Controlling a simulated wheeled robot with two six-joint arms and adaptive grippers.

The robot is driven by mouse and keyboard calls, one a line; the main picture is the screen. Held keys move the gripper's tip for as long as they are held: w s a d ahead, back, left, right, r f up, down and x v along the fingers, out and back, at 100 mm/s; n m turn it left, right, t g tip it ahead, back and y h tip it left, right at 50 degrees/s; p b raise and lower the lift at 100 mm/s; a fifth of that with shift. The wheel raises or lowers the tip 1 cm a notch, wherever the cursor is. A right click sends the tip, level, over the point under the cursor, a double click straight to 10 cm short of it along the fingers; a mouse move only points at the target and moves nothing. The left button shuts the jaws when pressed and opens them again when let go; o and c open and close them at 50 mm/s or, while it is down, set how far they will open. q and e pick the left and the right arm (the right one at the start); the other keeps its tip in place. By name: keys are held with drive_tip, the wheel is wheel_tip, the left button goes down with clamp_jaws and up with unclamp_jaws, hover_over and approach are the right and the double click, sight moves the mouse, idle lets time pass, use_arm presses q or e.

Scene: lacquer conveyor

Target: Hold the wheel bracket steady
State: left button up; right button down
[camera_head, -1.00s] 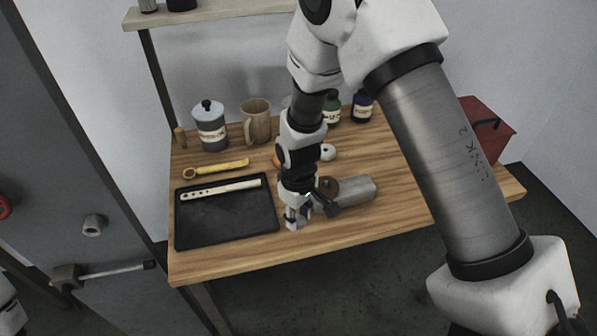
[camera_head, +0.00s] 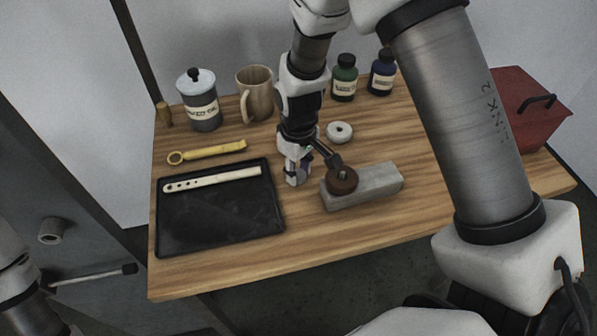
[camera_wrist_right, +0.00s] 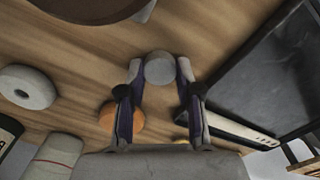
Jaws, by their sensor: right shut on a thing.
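A grey block (camera_head: 378,184) with a brown wheel (camera_head: 342,180) at its left end, which I take for the wheel bracket, lies on the wooden table. Part of the wheel shows at the top left of the right wrist view (camera_wrist_right: 92,6). My right gripper (camera_head: 297,180) points down between the block and the black tray, apart from the wheel. In the right wrist view its fingers (camera_wrist_right: 160,78) are shut on a small grey round piece (camera_wrist_right: 160,67). A dark part beside the gripper overlaps the wheel in the head view. My left gripper is out of view.
The black tray (camera_head: 220,222) holds a cream strip with holes (camera_head: 212,180). A yellow wrench (camera_head: 207,152) lies behind it. A white ring (camera_head: 339,132), canister (camera_head: 199,105), mug (camera_head: 256,92) and two bottles stand behind. A red box (camera_head: 525,105) is at right. The front table strip is clear.

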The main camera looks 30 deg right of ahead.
drive_tip(key=shift+w, duration=0.3)
drive_tip(key=c, duration=1.2)
unclamp_jaws()
drive_tip(key=shift+d+f, duration=0.1)
drive_tip(key=shift+f, duration=0.05)
drive_tip(key=o, duration=0.4)
drive_tip(key=shift+s, duration=0.1)
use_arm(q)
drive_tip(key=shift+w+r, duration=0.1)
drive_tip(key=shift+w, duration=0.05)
use_arm(e)
drive_tip(key=shift+s, duration=0.1)
